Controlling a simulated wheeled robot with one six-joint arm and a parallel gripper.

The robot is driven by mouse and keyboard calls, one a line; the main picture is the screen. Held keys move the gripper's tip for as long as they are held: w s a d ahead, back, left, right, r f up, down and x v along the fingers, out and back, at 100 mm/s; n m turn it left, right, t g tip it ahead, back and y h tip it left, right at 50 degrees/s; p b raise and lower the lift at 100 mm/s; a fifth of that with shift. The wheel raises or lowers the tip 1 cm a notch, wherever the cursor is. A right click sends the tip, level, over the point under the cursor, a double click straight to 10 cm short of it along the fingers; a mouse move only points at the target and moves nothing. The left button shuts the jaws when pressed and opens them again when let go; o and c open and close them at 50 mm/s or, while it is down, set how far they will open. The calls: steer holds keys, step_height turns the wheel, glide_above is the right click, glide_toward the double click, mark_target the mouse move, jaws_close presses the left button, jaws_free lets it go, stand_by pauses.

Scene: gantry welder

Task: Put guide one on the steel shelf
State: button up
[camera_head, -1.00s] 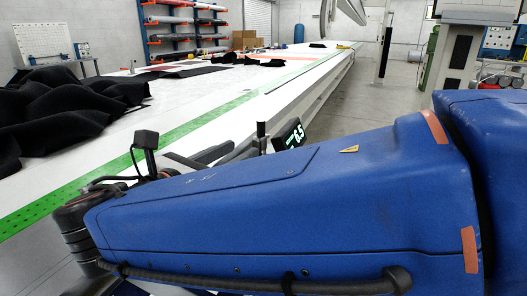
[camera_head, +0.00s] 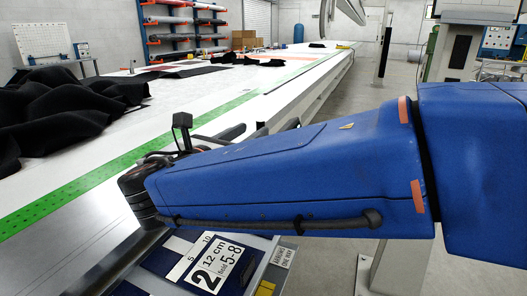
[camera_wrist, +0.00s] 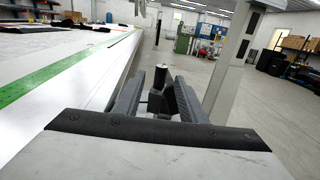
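My gripper (camera_wrist: 158,88) points forward beside the long white table, with its two dark fingers on either side of a dark grey piece with an upright round post (camera_wrist: 161,76). The fingers look closed on this piece, which I take to be guide one; no number on it is readable now. In the head view my blue arm hides most of the gripper, and only the post's top (camera_head: 262,127) and a finger show above it. I cannot pick out the steel shelf for sure in either view.
The long white table (camera_head: 200,95) with a green perforated strip (camera_head: 130,155) runs along the left. Black cloth (camera_head: 60,105) lies on it. Below my arm is a dark blue board with a white "2, 12 cm" label (camera_head: 216,268). A pale post (camera_wrist: 232,75) stands right of my gripper.

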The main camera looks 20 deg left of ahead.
mark_target(261, 127)
steer(key=shift+w+d+f, duration=0.1)
steer(key=shift+w+d, duration=0.1)
steer(key=shift+w, duration=0.75)
steer(key=shift+w+d+f, duration=0.1)
steer(key=shift+w+d, duration=0.1)
steer(key=shift+w, duration=0.75)
steer(key=shift+w+d, duration=0.2)
steer(key=shift+w, duration=0.75)
jaws_close()
